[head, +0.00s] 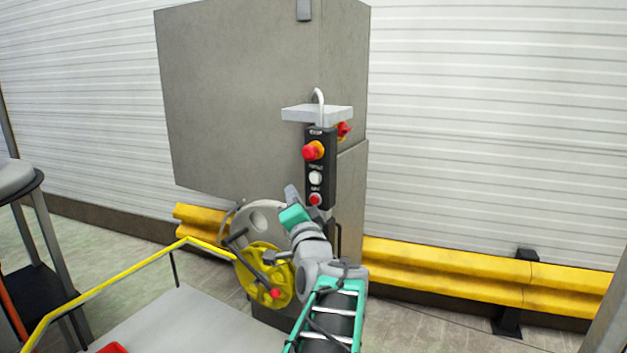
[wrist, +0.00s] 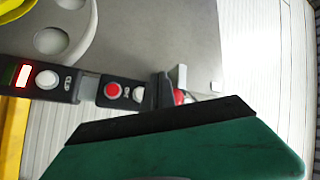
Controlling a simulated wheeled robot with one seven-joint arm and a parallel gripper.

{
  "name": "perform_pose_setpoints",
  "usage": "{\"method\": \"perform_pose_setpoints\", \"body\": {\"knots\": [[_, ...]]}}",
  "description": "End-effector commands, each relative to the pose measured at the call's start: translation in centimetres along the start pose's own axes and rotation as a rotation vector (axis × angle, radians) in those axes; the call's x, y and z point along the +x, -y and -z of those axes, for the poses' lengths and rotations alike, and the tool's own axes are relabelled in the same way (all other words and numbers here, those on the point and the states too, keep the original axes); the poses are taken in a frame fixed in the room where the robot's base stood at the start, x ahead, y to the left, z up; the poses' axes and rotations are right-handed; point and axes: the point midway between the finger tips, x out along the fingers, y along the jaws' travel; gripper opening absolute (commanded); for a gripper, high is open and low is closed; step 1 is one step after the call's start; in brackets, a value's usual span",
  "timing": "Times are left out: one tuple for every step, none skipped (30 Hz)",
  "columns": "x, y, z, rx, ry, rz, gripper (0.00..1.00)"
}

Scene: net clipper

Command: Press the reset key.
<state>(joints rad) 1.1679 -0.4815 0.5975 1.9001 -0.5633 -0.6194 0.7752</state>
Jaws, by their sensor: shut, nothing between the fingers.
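A black control pendant (head: 320,188) hangs upright on a grey cabinet. It has a red mushroom button on a yellow collar (head: 313,150), a white button (head: 315,178) and a red button (head: 315,199). Its labels are too small to read surely, so I cannot tell which is the reset key. The wrist view shows the pendant sideways, with the red button (wrist: 113,90) and white button (wrist: 138,94). A further black box there has another white button (wrist: 47,79) and a lit red window (wrist: 22,77). My gripper (head: 290,192) is shut and empty, left of the pendant's lower end.
The grey cabinet (head: 240,100) stands behind the pendant. A yellow wheel (head: 262,275) and a grey disc are low on the left. A yellow handrail (head: 120,275) crosses the lower left. A yellow guard rail (head: 450,272) runs along the wall. Open space lies right of the pendant.

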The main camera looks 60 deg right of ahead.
Motion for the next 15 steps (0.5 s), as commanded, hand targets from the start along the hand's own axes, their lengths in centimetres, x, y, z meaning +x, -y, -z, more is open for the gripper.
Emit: {"method": "perform_pose_setpoints", "body": {"knots": [[0.5,-0.5,0.4,0.001,0.0,-0.003,0.0],[0.8,-0.7,0.6,0.001,-0.001,-0.003,0.0],[1.2,-1.1,0.9,0.001,-0.001,-0.003,0.0],[1.6,-1.2,1.2,0.001,0.0,-0.003,0.0],[1.9,-1.4,1.4,0.002,0.0,-0.003,0.0],[2.3,-1.7,1.7,0.001,-0.001,-0.003,0.0],[2.6,-2.0,2.0,0.001,0.0,-0.003,0.0],[2.9,-2.2,2.2,0.0,0.0,-0.003,0.0],[3.3,-2.5,2.4,0.001,0.0,-0.003,0.0],[3.6,-2.9,2.5,0.0,0.0,-0.002,0.0],[3.8,-3.1,2.7,0.0,0.0,-0.001,0.0],[4.1,-3.3,3.0,0.0,-0.001,0.0,0.0],[4.3,-3.4,3.1,0.0,-0.001,-0.001,0.0],[4.5,-3.6,3.2,0.0,0.0,-0.001,0.0],[4.8,-3.7,3.4,0.0,0.0,-0.001,0.0]]}}
